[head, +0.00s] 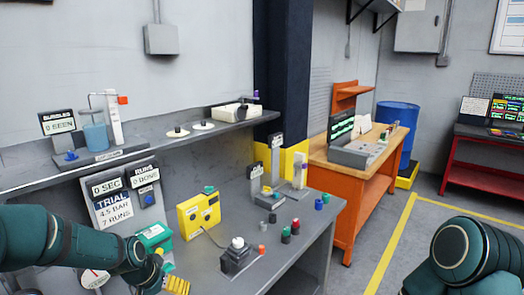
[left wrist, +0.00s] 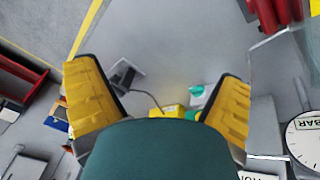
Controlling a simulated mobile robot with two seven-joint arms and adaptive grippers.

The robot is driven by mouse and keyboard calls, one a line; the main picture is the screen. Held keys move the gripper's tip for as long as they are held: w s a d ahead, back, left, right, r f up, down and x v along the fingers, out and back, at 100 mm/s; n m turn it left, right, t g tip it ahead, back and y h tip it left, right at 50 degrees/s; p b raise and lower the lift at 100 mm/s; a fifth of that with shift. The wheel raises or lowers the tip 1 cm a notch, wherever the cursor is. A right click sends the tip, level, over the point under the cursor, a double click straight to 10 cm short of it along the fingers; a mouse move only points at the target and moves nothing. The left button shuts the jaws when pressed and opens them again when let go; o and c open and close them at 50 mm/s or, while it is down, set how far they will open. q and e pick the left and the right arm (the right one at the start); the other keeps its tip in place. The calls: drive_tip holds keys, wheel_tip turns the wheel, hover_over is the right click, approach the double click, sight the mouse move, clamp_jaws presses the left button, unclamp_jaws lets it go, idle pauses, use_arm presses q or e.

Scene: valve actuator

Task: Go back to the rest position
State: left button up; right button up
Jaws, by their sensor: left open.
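My left gripper (head: 176,284) is low at the left of the head view, in front of the grey workbench (head: 200,262). In the left wrist view its two yellow fingers (left wrist: 160,75) are spread wide with nothing between the tips. The yellow box (head: 199,213) with a cable stands on the bench beyond it, and it also shows between the fingers in the left wrist view (left wrist: 172,110). A green device (head: 154,237) sits close to my left arm. My right arm shows at the lower right; its gripper is out of view.
A dark block with a white knob (head: 237,252) and several coloured caps (head: 290,232) stand on the bench. A shelf (head: 165,147) runs above it. A gauge (head: 93,278) is beside my left arm. An orange table (head: 345,192) stands at right; the floor (head: 437,215) before it is clear.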

use_arm(q)
drive_tip(key=shift+n+g+h, duration=0.3)
drive_tip(key=shift+g, duration=0.1)
drive_tip(key=s+d+f, duration=0.1)
drive_tip(key=d+f, duration=0.1)
drive_tip(key=f, duration=0.1)
drive_tip(key=s+d+f, duration=0.2)
drive_tip(key=f, duration=0.1)
drive_tip(key=s+d+f, duration=0.1)
drive_tip(key=d+f, duration=0.1)
drive_tip(key=f, duration=0.2)
drive_tip(key=shift+s+d, duration=0.3)
drive_tip(key=shift+s, duration=0.05)
drive_tip(key=s+d+f+n, duration=0.1)
drive_tip(key=s+d+f, duration=0.3)
drive_tip(key=s, duration=0.2)
drive_tip(key=s+d+f, duration=0.4)
drive_tip(key=s+d, duration=0.1)
drive_tip(key=s, duration=0.2)
wheel_tip(320, 180, down, 11)
drive_tip(key=s+g+b, duration=0.1)
drive_tip(key=b, duration=0.9)
drive_tip(key=shift+s+d+r+h, duration=0.15)
drive_tip(key=shift+s+d+h, duration=0.05)
drive_tip(key=shift+s+h, duration=0.2)
use_arm(e)
wheel_tip(320, 180, down, 11)
drive_tip(key=s, duration=0.1)
drive_tip(key=shift+s+a+g, duration=0.15)
drive_tip(key=shift+a+g, duration=0.25)
